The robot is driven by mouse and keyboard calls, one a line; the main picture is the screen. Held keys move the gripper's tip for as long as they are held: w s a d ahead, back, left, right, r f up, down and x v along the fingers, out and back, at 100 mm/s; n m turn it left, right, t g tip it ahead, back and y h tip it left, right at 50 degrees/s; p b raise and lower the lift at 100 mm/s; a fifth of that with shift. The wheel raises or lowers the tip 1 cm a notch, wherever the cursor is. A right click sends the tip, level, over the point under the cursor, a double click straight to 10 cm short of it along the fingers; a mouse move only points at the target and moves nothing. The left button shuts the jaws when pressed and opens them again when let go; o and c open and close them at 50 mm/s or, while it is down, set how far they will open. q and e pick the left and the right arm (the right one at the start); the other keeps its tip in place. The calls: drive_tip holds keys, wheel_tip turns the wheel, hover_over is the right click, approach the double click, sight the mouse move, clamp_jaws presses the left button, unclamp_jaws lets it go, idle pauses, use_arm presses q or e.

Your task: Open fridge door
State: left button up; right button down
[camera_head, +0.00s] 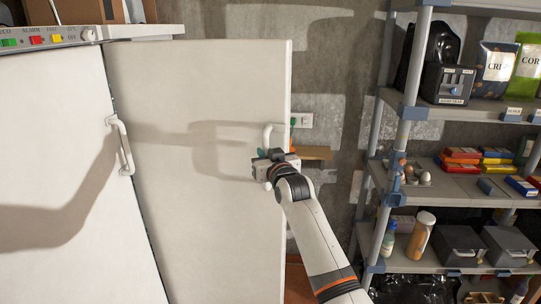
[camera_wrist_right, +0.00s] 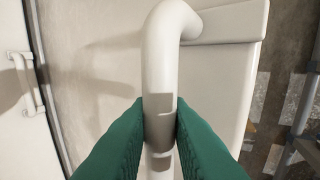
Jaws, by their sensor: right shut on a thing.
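Two tall white fridge doors stand side by side, a left one (camera_head: 60,170) and a right one (camera_head: 205,90). The right door has a white bar handle (camera_head: 270,132) near its right edge. My right gripper (camera_head: 272,158) is shut on this handle. In the right wrist view, the green fingers of the gripper (camera_wrist_right: 160,118) press on both sides of the upright handle bar (camera_wrist_right: 160,60), below its bend. The left door has its own handle (camera_head: 121,145), which is free. I cannot tell from one moment whether the right door stands ajar. My left gripper is not in view.
A control strip (camera_head: 45,37) with coloured buttons runs above the left door. A metal shelf rack (camera_head: 403,120) with boxes, bags and bottles stands at the right.

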drive_tip(key=shift+a+r, duration=0.15)
drive_tip(key=c, duration=1.5)
unclamp_jaws()
drive_tip(key=shift+c, duration=0.2)
drive_tip(key=shift+o, duration=0.8)
drive_tip(key=shift+a, duration=0.2)
drive_tip(key=shift+d, duration=0.1)
drive_tip(key=shift+s+d+f, duration=0.1)
drive_tip(key=shift+d+f, duration=0.05)
drive_tip(key=shift+f, duration=0.05)
drive_tip(key=b+v, duration=0.3)
drive_tip(key=v, duration=0.8)
drive_tip(key=shift+s, duration=0.4)
